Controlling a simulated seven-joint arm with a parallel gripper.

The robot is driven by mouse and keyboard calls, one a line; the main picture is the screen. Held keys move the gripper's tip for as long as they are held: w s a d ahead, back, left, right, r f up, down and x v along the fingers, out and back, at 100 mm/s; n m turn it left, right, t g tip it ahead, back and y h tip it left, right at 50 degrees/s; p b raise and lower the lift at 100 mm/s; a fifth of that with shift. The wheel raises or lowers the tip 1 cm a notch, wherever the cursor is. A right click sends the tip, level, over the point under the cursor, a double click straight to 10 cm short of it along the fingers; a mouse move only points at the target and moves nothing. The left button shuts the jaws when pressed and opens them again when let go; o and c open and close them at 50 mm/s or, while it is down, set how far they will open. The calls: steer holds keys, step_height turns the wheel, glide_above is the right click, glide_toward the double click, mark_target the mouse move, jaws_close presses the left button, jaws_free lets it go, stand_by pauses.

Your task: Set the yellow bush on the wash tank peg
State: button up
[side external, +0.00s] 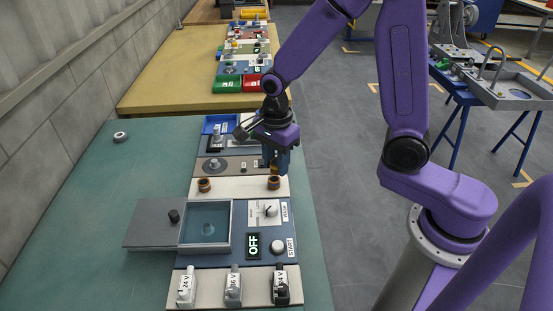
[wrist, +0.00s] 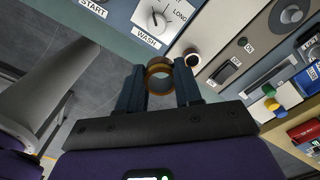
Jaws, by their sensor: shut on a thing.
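My gripper (side external: 275,168) points down over the right end of a cream strip and is shut on a yellow-brown ring-shaped bush (side external: 274,182). In the wrist view the bush (wrist: 159,75) sits between the two blue-grey fingers (wrist: 159,90), its round opening showing. I cannot tell whether it touches the strip. A similar bush (side external: 204,184) stands at the strip's left end. The wash tank (side external: 230,226) is an open grey-rimmed box nearer the camera, with bluish contents. Its peg (side external: 208,230) shows faintly inside. The tank's grey lid (side external: 150,222) lies to the left, with a dark knob.
Right of the tank are a WASH dial (side external: 269,210), an OFF display (side external: 253,246) and a START button (side external: 278,246). Several 24 V switches (side external: 234,284) stand at the front. A blue tray (side external: 217,124) lies behind. The green tabletop (side external: 100,180) is mostly clear at left.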

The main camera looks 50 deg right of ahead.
steer(key=w+a+f+n, duration=0.1)
steer(key=w+a+n, duration=0.1)
steer(key=w+a, duration=0.45)
steer(key=n, duration=0.2)
glide_toward(206, 226)
steer(key=shift+f, duration=4.05)
steer(key=o, duration=1.1)
steer(key=shift+o, duration=0.2)
steer(key=shift+r, duration=0.15)
step_height(206, 226, up, 17)
